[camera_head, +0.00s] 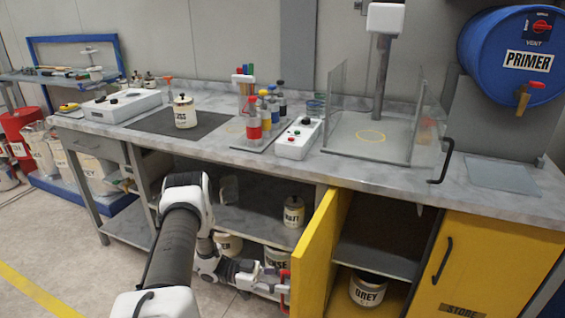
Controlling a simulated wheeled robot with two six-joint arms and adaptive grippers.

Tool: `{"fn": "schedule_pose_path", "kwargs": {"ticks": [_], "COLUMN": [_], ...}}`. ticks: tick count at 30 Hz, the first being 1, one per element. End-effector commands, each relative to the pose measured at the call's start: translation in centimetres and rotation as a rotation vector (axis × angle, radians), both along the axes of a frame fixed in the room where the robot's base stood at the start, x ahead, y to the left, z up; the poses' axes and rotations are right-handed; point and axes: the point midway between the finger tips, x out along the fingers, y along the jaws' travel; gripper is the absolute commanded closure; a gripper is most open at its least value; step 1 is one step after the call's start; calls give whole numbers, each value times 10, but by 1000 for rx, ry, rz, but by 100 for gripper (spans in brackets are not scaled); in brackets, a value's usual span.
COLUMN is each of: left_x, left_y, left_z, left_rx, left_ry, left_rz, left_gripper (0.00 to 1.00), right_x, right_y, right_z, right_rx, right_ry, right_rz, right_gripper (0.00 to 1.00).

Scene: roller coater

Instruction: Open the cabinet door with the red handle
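The yellow cabinet door (318,258) with the red handle (284,291) stands swung open toward me, its outer face turned left. The opening beside it shows a shelf and a can labelled GREY (368,289) at the bottom. My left gripper (281,284) is at the red handle, its fingers closed around it as far as I can see; the fingertips are small and partly hidden by the handle. My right gripper is not in view.
A second yellow door (478,265) with a black handle is shut at the right. The counter (425,178) above carries jars, bottles and a control box (298,139). Open shelves with cans (294,211) lie left of the open door.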

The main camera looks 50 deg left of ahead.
Motion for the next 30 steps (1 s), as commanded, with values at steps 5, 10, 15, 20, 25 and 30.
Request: {"fn": "schedule_pose_path", "kwargs": {"ticks": [5,10,15,20,25,30], "left_x": [-11,-39,-66,-78,-79,-79], "left_y": [13,45,75,90,91,91], "left_z": [0,-1,-1,-1,0,0], "left_rx": [1,4,4,1,-1,-1], "left_ry": [0,2,3,2,1,1], "left_rz": [4,4,2,0,0,0], "left_gripper": [63,63,63,63,63,63], "right_x": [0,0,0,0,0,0], "right_y": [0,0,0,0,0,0], "right_z": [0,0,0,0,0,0], "right_rx": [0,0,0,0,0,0], "right_ry": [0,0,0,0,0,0], "right_rz": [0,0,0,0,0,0], "right_gripper": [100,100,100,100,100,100]}}
